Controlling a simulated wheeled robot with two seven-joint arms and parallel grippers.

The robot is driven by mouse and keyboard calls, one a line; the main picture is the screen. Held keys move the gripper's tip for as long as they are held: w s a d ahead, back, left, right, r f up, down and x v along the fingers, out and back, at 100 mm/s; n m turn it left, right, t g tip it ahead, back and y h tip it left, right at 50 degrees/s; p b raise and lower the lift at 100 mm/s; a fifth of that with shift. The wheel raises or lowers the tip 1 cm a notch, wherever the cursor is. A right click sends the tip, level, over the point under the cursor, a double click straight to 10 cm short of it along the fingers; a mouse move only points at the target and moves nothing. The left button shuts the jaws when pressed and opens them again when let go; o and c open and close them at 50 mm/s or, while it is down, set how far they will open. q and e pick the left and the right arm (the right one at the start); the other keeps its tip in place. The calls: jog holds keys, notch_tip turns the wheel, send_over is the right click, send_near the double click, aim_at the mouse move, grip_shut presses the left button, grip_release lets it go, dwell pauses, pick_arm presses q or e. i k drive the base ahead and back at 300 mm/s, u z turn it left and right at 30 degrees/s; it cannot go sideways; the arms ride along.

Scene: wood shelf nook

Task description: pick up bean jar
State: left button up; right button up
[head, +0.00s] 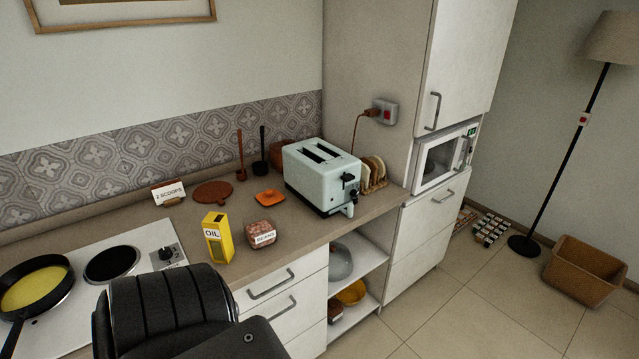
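The bean jar (261,235) is a small clear jar of reddish-brown beans with a white "BEANS" label. It stands upright on the brown counter (300,255), close to the front edge, right of the yellow oil carton (217,238). Its top looks open, and an orange lid-like piece (269,197) lies on the counter behind it. Neither of my grippers is in view. A black part of my arm fills the bottom left, in front of the counter, apart from the jar.
A pale green toaster (318,177) stands right of the jar, with a toast rack (373,173) beyond. A stove with a frying pan (35,287) is at left. A "2 SCOOPS" card (168,193) stands behind. Open shelves below hold bowls. A tall cabinet with microwave (440,158) bounds the right.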

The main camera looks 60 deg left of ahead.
aim_at(260, 230)
jog(key=z, duration=0.1)
jog(key=i, duration=2.65)
jog(key=u, duration=3.05)
